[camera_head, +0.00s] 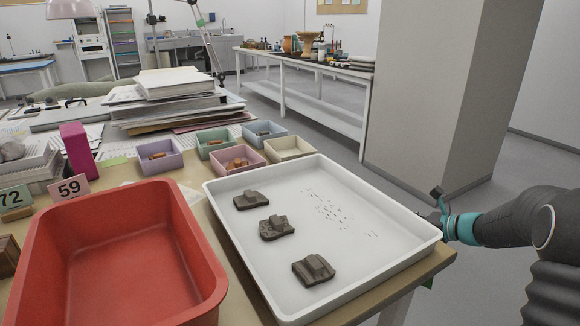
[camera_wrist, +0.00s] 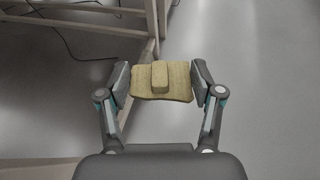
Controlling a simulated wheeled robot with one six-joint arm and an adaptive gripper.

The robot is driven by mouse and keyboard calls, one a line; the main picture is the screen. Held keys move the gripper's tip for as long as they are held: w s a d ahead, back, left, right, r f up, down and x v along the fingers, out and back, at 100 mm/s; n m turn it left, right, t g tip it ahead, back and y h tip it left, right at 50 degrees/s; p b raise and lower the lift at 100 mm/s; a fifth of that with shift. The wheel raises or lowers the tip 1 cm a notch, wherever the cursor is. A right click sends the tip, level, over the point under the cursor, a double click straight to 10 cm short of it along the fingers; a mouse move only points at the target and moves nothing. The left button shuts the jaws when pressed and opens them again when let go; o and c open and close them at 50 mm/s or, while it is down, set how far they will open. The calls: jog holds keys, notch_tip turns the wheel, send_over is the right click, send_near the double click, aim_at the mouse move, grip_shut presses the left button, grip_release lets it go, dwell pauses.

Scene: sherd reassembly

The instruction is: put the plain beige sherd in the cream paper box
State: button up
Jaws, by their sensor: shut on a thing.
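In the wrist view, a plain beige sherd (camera_wrist: 146,80) with a raised block on it is held between the two fingers of my gripper (camera_wrist: 160,80). The sherd is clear of any surface, with grey floor behind it. In the head view, my gripper (camera_head: 440,212) is at the right edge of the white tray, mostly hidden behind its rim, and the sherd is not visible there. The cream paper box (camera_head: 289,149) stands behind the tray, at the right end of the small boxes. It looks empty from here.
The white tray (camera_head: 408,246) holds several dark sherds (camera_head: 277,228) and small crumbs. Other small boxes, lilac (camera_head: 159,154), green, blue and pink (camera_head: 237,160), stand close beside the cream one with brown pieces inside. A red tub (camera_head: 110,240) is at the left. A grey pillar (camera_head: 430,90) rises behind.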

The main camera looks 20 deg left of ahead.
jog(key=s+a+r+b, duration=0.2)
jog(key=a+r, duration=0.4)
jog(key=r, duration=0.4)
jog(key=s+a+r+b, duration=0.1)
jog(key=a+r, duration=0.5)
jog(key=r, duration=0.5)
jog(key=s+a+r+b, duration=0.2)
jog(key=a+r, duration=0.4)
jog(key=r, duration=0.4)
jog(key=shift+w+a+f+b, duration=0.45)
jog(key=shift+a+f+b, duration=0.15)
jog(key=shift+a+f, duration=1.25)
jog(key=shift+w+a+f+b, duration=0.45)
jog(key=shift+a+f+b, duration=0.2)
jog(key=shift+a+f, duration=1.15)
jog(key=shift+w+a+f+b, duration=0.45)
jog(key=shift+a+f+b, duration=0.15)
jog(key=shift+a+f, duration=1.25)
jog(key=shift+a+f, duration=0.2)
jog(key=shift+f, duration=0.15)
jog(key=o, duration=1.1)
jog(key=shift+o, duration=0.2)
